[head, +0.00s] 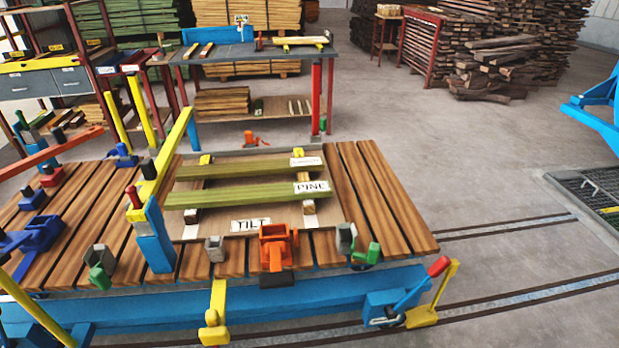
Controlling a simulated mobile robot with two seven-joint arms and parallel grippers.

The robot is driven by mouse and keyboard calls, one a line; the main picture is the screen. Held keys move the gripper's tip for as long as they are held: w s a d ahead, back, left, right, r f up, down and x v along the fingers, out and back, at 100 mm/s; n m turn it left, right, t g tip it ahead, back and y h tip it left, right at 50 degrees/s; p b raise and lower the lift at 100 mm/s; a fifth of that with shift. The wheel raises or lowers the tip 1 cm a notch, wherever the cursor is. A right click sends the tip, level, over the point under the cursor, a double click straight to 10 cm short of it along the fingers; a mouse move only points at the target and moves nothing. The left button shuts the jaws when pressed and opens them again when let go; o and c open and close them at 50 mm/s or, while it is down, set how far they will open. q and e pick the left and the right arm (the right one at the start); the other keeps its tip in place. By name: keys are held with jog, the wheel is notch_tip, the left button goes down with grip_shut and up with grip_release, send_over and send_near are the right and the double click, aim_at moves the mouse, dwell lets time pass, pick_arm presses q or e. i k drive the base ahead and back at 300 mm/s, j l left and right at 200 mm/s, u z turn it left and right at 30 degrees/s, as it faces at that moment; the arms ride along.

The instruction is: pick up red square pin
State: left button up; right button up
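Several small red pieces show, and I cannot tell for certain which is the red square pin. A red peg (133,197) stands upright at the near end of the yellow bar (165,160), above the blue post (154,240). A red grip (438,266) tops a lever at the cart's front right corner. Neither of my grippers can be made out in the head view.
A tray (345,212) on the cart holds green boards (240,194) with PINE and TILT labels. An orange clamp (277,246) and green-grey clamps (100,262) line the front edge. A workbench (250,50) stands behind. Open floor with rails lies right.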

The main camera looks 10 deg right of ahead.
aim_at(130, 191)
jog(key=z, duration=0.2)
jog(key=i+l+u, duration=0.2)
jog(key=i+l, duration=0.2)
jog(key=l, duration=0.2)
jog(key=j, duration=1.1)
jog(key=i+j, duration=0.1)
jog(key=j, duration=0.95)
